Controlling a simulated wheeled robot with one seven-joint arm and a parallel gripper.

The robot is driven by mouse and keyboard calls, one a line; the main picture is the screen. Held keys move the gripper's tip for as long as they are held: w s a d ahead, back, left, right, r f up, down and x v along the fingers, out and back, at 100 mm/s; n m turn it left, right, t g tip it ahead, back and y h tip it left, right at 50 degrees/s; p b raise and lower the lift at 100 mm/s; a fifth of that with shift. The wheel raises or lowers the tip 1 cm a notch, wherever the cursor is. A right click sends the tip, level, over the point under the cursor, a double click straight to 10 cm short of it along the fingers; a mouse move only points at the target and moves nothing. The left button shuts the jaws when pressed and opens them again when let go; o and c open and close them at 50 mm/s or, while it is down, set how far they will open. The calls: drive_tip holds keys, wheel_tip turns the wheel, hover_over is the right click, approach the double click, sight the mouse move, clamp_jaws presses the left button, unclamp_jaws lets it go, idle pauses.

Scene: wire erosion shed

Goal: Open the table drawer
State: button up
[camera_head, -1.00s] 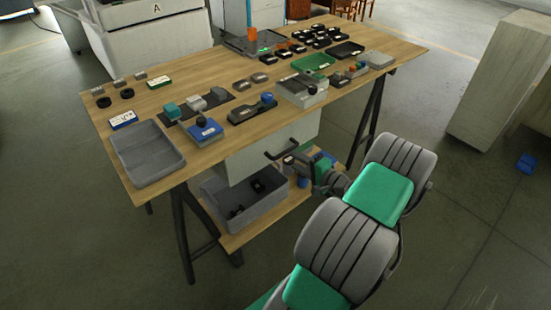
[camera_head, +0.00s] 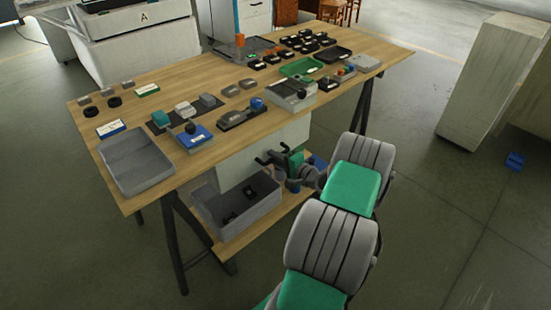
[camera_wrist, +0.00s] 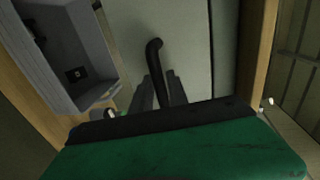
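The table drawer is a pale front (camera_head: 240,158) under the wooden table top in the head view. It fills the middle of the wrist view as a pale panel (camera_wrist: 115,22). Its dark handle is a bent bar (camera_wrist: 154,55) that stands out from the panel. My gripper (camera_wrist: 160,85) has its two dark fingers close on either side of this bar, with little gap left, and appears shut on it. In the head view, my gripper (camera_head: 279,163) is at the drawer front, where its fingers and the handle are hard to tell apart. The drawer looks closed.
A grey bin (camera_head: 238,222) stands on the lower shelf left of my gripper; its wall (camera_wrist: 65,45) is close in the wrist view. The table top (camera_head: 200,79) holds a grey tray (camera_head: 137,165) and several small parts. A table leg (camera_head: 360,112) stands right.

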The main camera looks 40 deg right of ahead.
clamp_jaws()
drive_tip(key=shift+d, duration=0.15)
idle(0.9)
